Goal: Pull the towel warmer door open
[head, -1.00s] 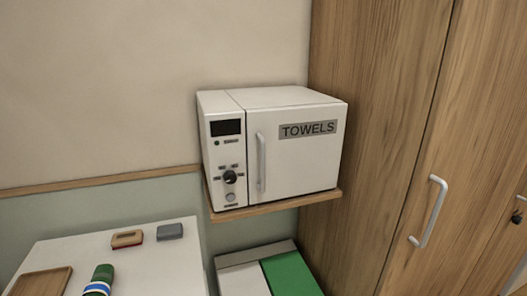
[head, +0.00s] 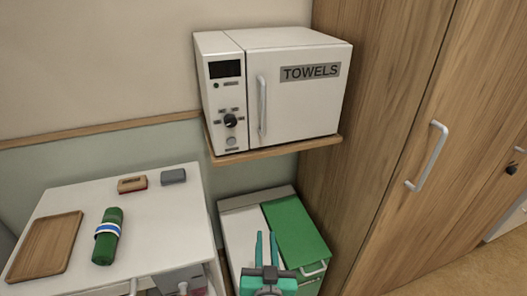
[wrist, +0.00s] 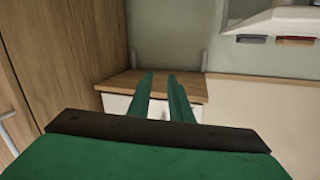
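The towel warmer (head: 300,108) is a white box labelled TOWELS on a wooden wall shelf in the head view. Its door (head: 305,105) looks closed, with a vertical pale handle (head: 262,106) at the door's left edge. My gripper (head: 266,236) is teal, low in the head view, below the shelf and apart from the handle. Its two fingers are parted with nothing seen between them. The wrist view, seemingly upside down, shows the parted fingers (wrist: 161,75) in front of the shelf (wrist: 130,84); the white front beyond is mostly hidden.
A white cabinet (head: 150,225) at left holds a wooden tray (head: 47,245), a green roll (head: 108,236) and two small blocks. A bin with a green lid (head: 297,232) stands under the shelf. A wooden wardrobe (head: 400,120) with a handle (head: 428,157) closes off the right.

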